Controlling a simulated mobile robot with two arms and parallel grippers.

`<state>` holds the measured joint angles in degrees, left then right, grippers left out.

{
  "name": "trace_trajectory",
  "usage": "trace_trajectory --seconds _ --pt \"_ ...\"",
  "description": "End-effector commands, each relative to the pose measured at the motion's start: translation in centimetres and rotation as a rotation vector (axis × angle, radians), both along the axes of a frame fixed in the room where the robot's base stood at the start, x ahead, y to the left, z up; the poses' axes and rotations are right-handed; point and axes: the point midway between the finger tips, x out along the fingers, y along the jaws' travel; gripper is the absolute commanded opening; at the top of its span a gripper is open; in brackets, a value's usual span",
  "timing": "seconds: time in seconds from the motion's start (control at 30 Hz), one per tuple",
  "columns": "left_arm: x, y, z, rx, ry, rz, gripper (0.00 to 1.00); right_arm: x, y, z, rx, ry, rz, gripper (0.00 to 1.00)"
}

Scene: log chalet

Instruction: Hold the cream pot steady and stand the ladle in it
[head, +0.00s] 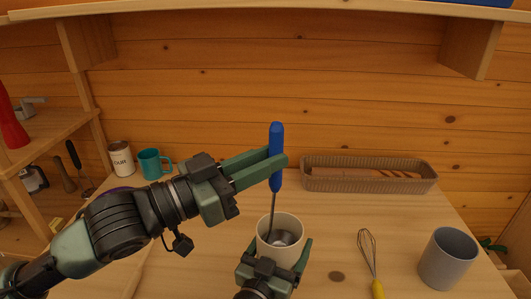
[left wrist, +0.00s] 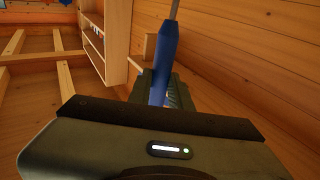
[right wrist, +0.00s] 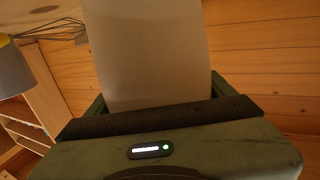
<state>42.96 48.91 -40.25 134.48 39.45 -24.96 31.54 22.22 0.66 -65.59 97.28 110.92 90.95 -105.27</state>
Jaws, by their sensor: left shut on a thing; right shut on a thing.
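The cream pot (head: 283,222) stands on the table in the head view and fills the middle of the right wrist view (right wrist: 150,55). My right gripper (head: 279,252) is shut on it, with a finger on each side. The ladle (head: 276,155) has a blue handle and a thin grey shaft. My left gripper (head: 274,168) is shut on its handle above the pot. The ladle is nearly upright, with its lower end inside the pot's rim. I cannot tell whether it touches the bottom. The handle also shows in the left wrist view (left wrist: 163,65).
A whisk (head: 368,248) with a yellow handle and a grey cup (head: 448,260) are to the right of the pot. A woven basket (head: 368,184) stands at the back right. A teal mug (head: 152,165) and a tin (head: 121,158) are at the back left.

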Motion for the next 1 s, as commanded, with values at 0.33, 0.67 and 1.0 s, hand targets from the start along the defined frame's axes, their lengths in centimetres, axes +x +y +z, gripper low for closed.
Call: trace_trajectory --seconds 0.33,0.67,1.0 --pt "0.0 0.0 -0.1 0.0 -0.001 0.0 0.0 0.0 0.0 -0.1 -0.001 0.001 0.0 0.35" --pt "0.0 0.0 -1.5 0.0 0.0 0.001 0.0 0.0 0.0 -0.1 -0.001 0.001 0.0 0.35" --pt "0.0 0.0 -3.2 -0.001 0.001 0.0 0.0 0.0 0.0 -0.1 -0.001 0.001 0.0 0.35"
